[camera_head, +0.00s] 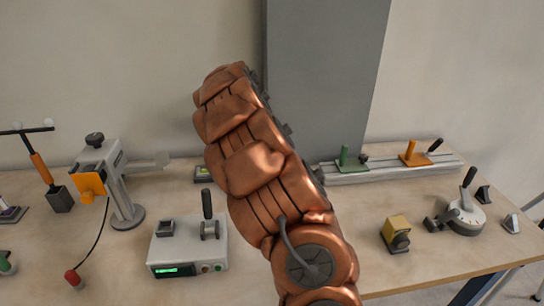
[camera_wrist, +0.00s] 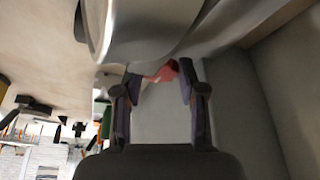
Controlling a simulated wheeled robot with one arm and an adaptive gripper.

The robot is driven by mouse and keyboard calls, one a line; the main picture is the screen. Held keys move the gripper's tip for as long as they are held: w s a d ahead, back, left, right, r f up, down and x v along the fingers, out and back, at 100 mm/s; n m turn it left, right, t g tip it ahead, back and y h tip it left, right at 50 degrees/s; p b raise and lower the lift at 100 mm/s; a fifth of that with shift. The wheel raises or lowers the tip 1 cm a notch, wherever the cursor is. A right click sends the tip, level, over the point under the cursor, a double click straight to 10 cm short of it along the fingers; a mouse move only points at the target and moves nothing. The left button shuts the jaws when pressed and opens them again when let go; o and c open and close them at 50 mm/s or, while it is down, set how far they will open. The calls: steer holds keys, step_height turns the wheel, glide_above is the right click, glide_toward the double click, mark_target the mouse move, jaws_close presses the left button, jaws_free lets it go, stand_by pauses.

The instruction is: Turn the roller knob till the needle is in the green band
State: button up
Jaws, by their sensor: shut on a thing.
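My gripper (camera_wrist: 160,76) shows in the wrist view, its two dark fingers on either side of a small reddish piece (camera_wrist: 161,72). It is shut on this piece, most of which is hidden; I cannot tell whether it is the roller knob. A large smooth grey rounded body (camera_wrist: 150,25) lies just beyond the fingertips. In the head view my copper arm hides the gripper and what it holds. A small dark box with a yellow-green face (camera_head: 203,174) shows partly behind the arm, too small to read. No needle or green band can be made out.
A white box with a lever and green display (camera_head: 187,248) stands front left of my arm, a clamp stand (camera_head: 125,190) behind it. On the right are a rail with green and orange sliders (camera_head: 390,172), a yellow-topped block (camera_head: 396,232) and a round lever dial (camera_head: 465,216).

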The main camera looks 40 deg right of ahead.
steer(key=shift+s+d, duration=0.1)
steer(key=o, duration=1.1)
steer(key=shift+o, duration=0.2)
steer(key=v, duration=1.2)
